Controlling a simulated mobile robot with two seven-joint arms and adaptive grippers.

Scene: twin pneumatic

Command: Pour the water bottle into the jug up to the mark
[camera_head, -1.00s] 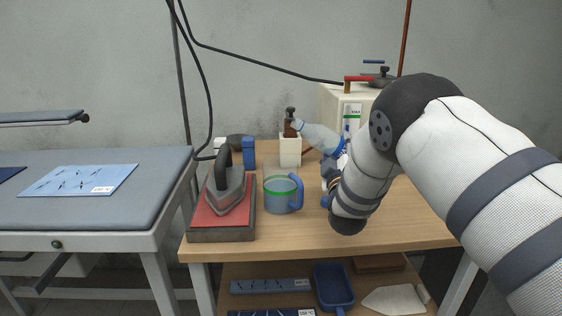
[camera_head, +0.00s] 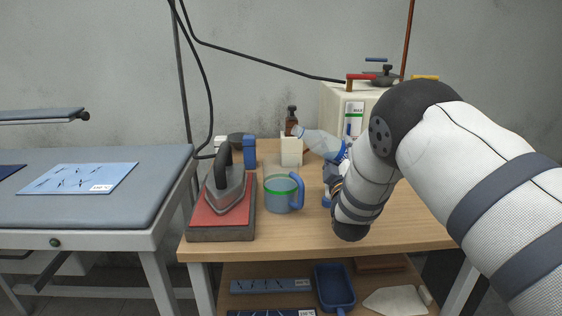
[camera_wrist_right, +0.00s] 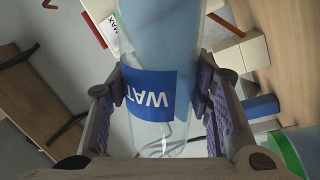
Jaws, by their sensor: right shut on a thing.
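The water bottle (camera_head: 322,143) is clear with a blue label and lies strongly tilted, its neck pointing left and slightly up, above the table. My right gripper (camera_wrist_right: 168,95) is shut on the bottle around its blue label; in the head view the gripper is mostly hidden behind my forearm. The jug (camera_head: 279,194) is clear with a blue handle on its right and a green band. It stands upright on the table, below and left of the bottle neck, and looks bluish below the band. Its green band shows in the right wrist view (camera_wrist_right: 289,155). My left gripper is out of view.
An iron (camera_head: 226,186) on a red pad stands left of the jug. A blue canister (camera_head: 249,152) and a white box (camera_head: 291,150) holding a brown bottle stand behind. A cream boiler (camera_head: 345,110) is at the back right. The table front is clear.

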